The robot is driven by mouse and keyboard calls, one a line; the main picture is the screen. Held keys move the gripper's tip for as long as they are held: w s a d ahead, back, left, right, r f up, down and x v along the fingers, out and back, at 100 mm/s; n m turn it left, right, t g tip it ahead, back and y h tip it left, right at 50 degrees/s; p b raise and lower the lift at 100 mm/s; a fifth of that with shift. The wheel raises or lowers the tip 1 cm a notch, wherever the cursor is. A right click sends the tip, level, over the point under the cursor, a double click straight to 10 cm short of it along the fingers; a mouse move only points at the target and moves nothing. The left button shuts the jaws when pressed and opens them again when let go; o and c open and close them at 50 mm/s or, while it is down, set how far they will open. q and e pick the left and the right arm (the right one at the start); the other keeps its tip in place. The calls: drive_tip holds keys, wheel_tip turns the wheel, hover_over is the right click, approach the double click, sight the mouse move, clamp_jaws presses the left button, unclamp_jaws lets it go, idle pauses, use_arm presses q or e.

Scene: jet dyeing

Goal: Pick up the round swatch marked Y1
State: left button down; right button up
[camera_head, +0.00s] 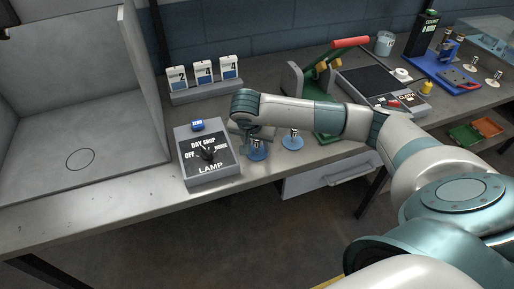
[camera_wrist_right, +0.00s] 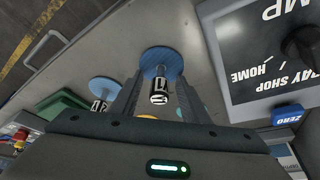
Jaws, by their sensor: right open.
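A blue round swatch (camera_head: 257,154) with an upright labelled knob stands on the bench beside the lamp box. A second blue round swatch (camera_head: 293,142) stands just to its right. My right gripper (camera_head: 256,139) is over the first swatch, pointing down. In the right wrist view, its fingers (camera_wrist_right: 158,100) are open, one on each side of the knob of a blue round swatch (camera_wrist_right: 162,61). The second swatch (camera_wrist_right: 103,90) lies left of the fingers there. The knob labels are too small and turned to read surely. My left gripper is not in view.
The lamp control box (camera_head: 208,167) is close on the left, with a blue ZERO block (camera_head: 197,125) behind it. A stand with several numbered cards (camera_head: 205,88) and a green press with a red handle (camera_head: 350,43) are behind. The bench's front edge is near.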

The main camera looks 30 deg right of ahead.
clamp_jaws()
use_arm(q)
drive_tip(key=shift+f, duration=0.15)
use_arm(e)
drive_tip(key=shift+r, duration=0.2)
